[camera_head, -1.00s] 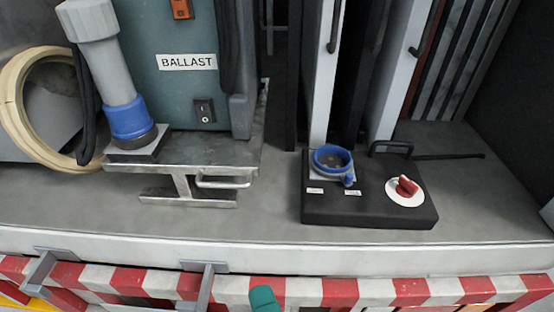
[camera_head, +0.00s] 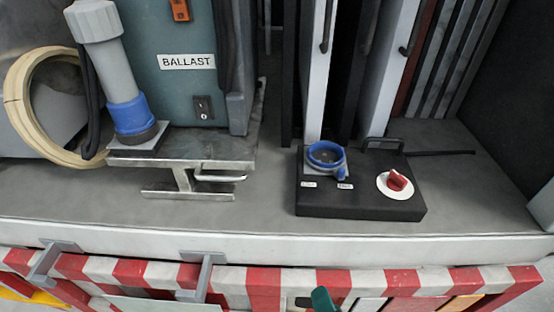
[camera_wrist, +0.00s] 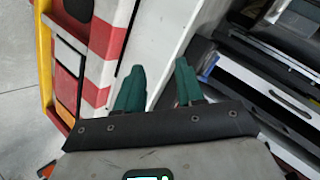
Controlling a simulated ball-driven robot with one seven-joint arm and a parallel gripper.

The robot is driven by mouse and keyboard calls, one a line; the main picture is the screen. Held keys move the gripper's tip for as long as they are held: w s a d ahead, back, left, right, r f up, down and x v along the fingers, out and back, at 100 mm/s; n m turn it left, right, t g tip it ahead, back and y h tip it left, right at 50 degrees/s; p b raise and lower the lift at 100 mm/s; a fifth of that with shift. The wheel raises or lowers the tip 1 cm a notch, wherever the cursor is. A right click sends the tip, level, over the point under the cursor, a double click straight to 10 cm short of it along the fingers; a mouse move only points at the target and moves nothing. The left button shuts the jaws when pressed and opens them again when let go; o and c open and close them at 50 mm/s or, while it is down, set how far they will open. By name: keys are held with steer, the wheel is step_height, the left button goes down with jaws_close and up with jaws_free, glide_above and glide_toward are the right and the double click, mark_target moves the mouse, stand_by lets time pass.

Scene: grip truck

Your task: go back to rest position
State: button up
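My gripper (camera_wrist: 160,65) shows in the wrist view as two teal fingers standing apart with nothing between them. It is open. In the head view only a teal fingertip (camera_head: 323,299) shows at the bottom edge, in front of the red-and-white striped truck edge and below the grey bed. It is apart from the black control box. The rest of the gripper is out of that view.
A black box (camera_head: 360,205) with a blue socket (camera_head: 327,155) and a red knob (camera_head: 397,180) sits on the truck bed. A grey-blue plug (camera_head: 130,115) stands left, beside the BALLAST unit (camera_head: 170,90). Metal brackets (camera_head: 205,272) jut over the striped edge (camera_head: 263,285).

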steer(key=s+d+f+n+g+p, duration=0.1)
steer(key=s+d+f+n+g, duration=0.4)
steer(key=d+f, duration=0.3)
steer(key=s+d+f+n+g+h+p, duration=0.1)
steer(key=s+d+f+n+g, duration=0.4)
steer(key=d, duration=0.6)
step_height(320, 180, down, 3)
steer(key=shift+s+r, duration=0.15)
steer(key=shift+s, duration=0.9)
